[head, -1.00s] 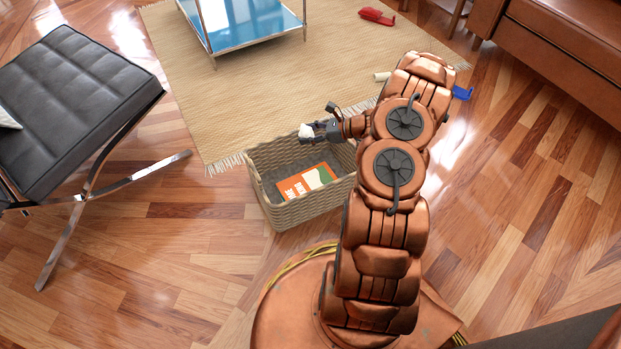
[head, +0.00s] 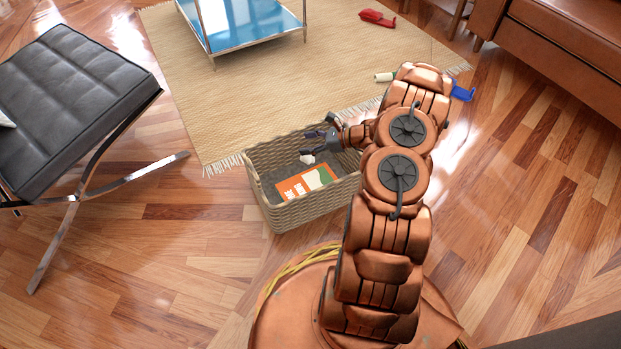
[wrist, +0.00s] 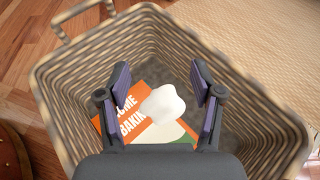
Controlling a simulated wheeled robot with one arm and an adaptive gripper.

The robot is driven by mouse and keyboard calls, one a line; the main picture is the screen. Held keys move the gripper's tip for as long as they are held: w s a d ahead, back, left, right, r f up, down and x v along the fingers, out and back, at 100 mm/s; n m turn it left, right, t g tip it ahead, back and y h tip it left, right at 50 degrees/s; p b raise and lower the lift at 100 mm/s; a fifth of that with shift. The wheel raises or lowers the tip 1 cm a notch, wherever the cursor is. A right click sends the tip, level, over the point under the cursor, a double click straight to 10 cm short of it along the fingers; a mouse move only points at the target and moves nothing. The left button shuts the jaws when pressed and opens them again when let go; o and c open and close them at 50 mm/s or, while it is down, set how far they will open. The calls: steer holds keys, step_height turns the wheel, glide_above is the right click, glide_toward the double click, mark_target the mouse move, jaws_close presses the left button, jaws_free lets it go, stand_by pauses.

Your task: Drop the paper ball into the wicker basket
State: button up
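The white paper ball (head: 307,158) is just below my gripper (head: 309,142), over the inside of the wicker basket (head: 318,207). In the wrist view, the ball (wrist: 162,104) shows between the two fingers of my gripper (wrist: 160,76), with a gap on each side. The fingers are spread open. The basket's woven walls (wrist: 78,88) surround this area in the wrist view. I cannot tell whether the ball rests on the basket's contents or is in the air above them.
An orange, white and green cookbook (head: 305,182) lies in the basket. A black tufted seat (head: 68,95) with metal legs stands at left.

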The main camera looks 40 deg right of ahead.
steer(key=shift+o, duration=1)
steer(key=v, duration=1.2)
steer(key=shift+w+r, duration=0.1)
